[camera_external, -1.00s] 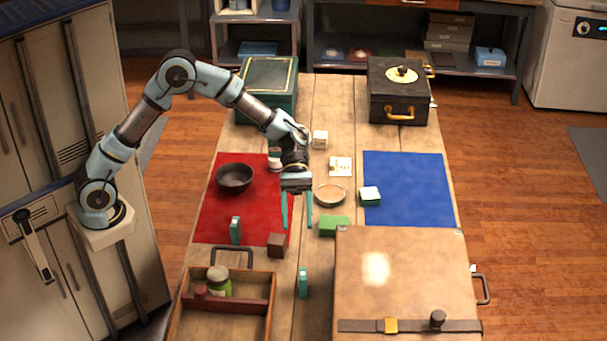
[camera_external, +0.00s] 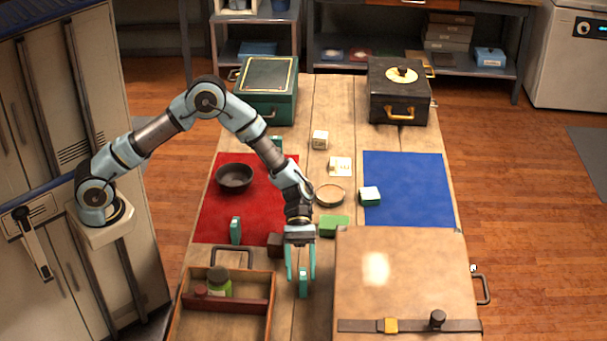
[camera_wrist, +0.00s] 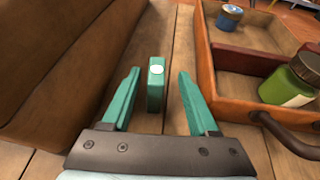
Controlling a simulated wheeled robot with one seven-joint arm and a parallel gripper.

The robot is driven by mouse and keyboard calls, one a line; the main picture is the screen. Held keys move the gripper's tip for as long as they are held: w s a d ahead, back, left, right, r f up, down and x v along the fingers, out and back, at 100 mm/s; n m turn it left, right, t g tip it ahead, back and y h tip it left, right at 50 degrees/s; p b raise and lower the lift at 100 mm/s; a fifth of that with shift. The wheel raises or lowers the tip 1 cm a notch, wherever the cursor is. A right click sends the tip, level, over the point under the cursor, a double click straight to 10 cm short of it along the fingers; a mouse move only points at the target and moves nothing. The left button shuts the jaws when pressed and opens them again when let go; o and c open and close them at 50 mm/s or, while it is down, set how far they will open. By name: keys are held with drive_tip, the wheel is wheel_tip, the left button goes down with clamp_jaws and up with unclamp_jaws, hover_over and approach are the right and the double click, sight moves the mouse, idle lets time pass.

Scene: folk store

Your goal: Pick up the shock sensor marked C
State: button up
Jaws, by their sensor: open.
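A small upright teal block (camera_external: 303,285) stands on the bare wood between the open tray and the large brown case. In the wrist view this teal block (camera_wrist: 156,88) has a white round mark on top; I cannot read a letter on it. My gripper (camera_external: 300,277) is open above and around it, pointing down. In the wrist view my gripper (camera_wrist: 159,74) has one teal finger on each side of the block, with gaps showing.
The large brown case (camera_external: 405,280) stands close on the right. The wooden tray (camera_external: 190,318) with jars is on the left. A brown cube (camera_external: 274,245) and a green block (camera_external: 333,226) are just behind my gripper. A dark bowl (camera_external: 234,178) is on the red mat.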

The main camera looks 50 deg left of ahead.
sight(303, 285)
drive_tip(key=x, duration=0.2)
drive_tip(key=p+x, duration=0.1)
drive_tip(key=x, duration=0.1)
drive_tip(key=shift+s+d+r, duration=0.1)
drive_tip(key=shift+d, duration=0.4)
clamp_jaws()
